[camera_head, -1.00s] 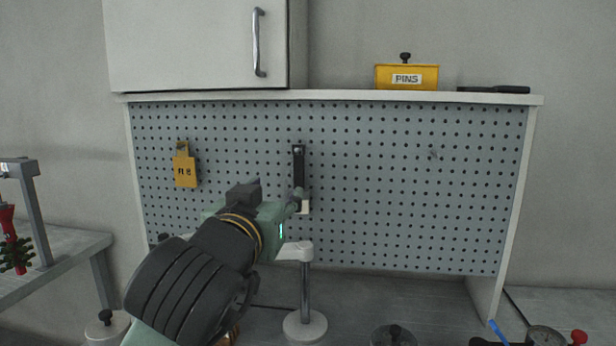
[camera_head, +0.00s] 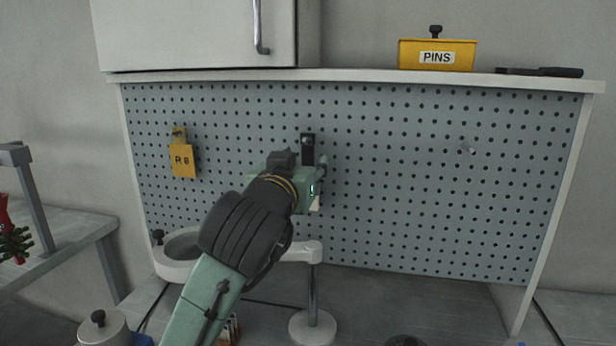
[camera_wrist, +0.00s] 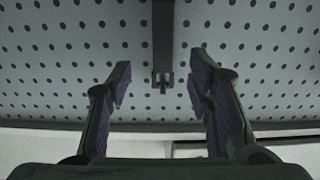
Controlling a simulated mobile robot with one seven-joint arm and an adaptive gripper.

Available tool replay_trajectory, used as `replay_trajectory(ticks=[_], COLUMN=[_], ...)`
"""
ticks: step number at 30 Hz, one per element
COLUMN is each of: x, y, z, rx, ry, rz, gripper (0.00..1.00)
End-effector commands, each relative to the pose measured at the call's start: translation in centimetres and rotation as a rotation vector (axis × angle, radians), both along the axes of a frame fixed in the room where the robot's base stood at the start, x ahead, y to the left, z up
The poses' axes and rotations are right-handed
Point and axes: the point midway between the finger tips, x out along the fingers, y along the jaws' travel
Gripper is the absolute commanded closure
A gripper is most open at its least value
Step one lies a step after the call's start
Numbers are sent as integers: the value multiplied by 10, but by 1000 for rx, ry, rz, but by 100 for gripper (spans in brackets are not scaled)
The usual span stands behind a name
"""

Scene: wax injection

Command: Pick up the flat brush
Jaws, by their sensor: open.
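The flat brush (camera_head: 308,148) hangs on the pegboard by its black handle, with pale bristles (camera_head: 315,204) at its lower end. My gripper covers its middle in the head view. My gripper (camera_head: 323,168) is in front of the board, close to the brush. In the wrist view my gripper (camera_wrist: 160,72) is open, its two purple-padded fingers spread apart. The brush's dark handle (camera_wrist: 163,35) and its hanging end show in the gap between the fingers, touching neither in the picture. The bristles are out of the wrist view.
A yellow padlock-shaped tag (camera_head: 184,160) hangs to the left, and an empty peg (camera_head: 470,150) sits to the right. A yellow PINS box (camera_head: 437,56) stands on the shelf above. A white ring-shaped holder (camera_head: 175,270) and a white-based stand (camera_head: 313,328) are below.

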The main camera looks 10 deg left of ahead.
Motion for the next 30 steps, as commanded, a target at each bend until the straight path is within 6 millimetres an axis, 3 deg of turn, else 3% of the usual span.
replay_trajectory(ticks=[8,17,30], x=[39,42,42], y=[4,4,4], z=[3,2,2], rx=[-1,0,0], ry=[3,0,0], rz=[1,0,0], gripper=[53,54,83])
